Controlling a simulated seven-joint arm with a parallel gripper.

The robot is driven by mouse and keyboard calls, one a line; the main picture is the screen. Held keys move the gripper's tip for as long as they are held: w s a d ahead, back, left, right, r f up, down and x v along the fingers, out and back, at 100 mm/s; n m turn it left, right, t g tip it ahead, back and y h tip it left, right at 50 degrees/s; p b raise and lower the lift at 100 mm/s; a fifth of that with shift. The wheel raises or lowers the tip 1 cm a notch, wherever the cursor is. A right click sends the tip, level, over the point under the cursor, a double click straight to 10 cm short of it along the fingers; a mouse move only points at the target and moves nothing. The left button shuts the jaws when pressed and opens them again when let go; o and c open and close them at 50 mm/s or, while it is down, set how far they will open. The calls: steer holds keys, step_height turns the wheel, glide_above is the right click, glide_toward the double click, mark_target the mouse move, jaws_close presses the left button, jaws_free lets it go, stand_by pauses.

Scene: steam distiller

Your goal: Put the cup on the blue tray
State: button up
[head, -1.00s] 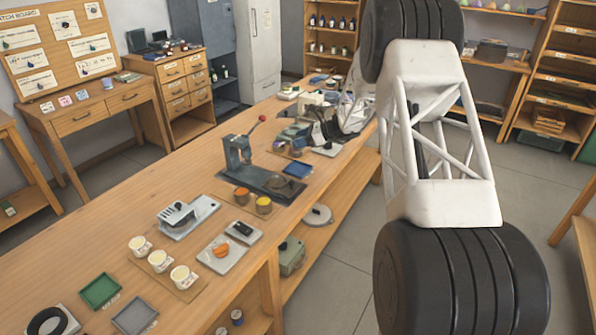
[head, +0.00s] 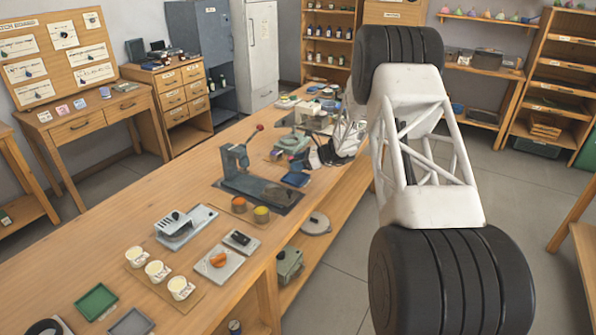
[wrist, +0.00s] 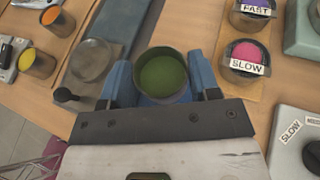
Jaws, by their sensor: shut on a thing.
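My gripper (wrist: 163,82) is shut on a round dark cup with green inside, its two blue fingers at the cup's sides. The cup (wrist: 162,58) looks upright in the wrist view. A patch of blue, apparently the blue tray (wrist: 163,99), shows just below the cup between the fingers; I cannot tell whether they touch. In the head view the blue tray (head: 296,179) lies beside the press base near the table's right edge. My gripper is small there, just behind the tray, and the cup is hard to make out.
The press (head: 240,165) stands on a dark base with a round disc (wrist: 90,60). Orange (wrist: 52,18) and yellow (wrist: 37,63) cups stand left of it in the wrist view. A pink-filled cup (wrist: 244,62), labelled SLOW, stands close right of my gripper, with a purple-filled one (wrist: 252,15) behind.

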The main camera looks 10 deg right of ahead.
steer(key=shift+f, duration=1.9)
steer(key=o, duration=1)
steer(key=shift+f, duration=0.1)
steer(key=shift+o, duration=0.2)
steer(key=shift+v, duration=0.75)
steer(key=v, duration=1)
steer(key=shift+s+d, duration=0.15)
steer(key=shift+d, duration=0.1)
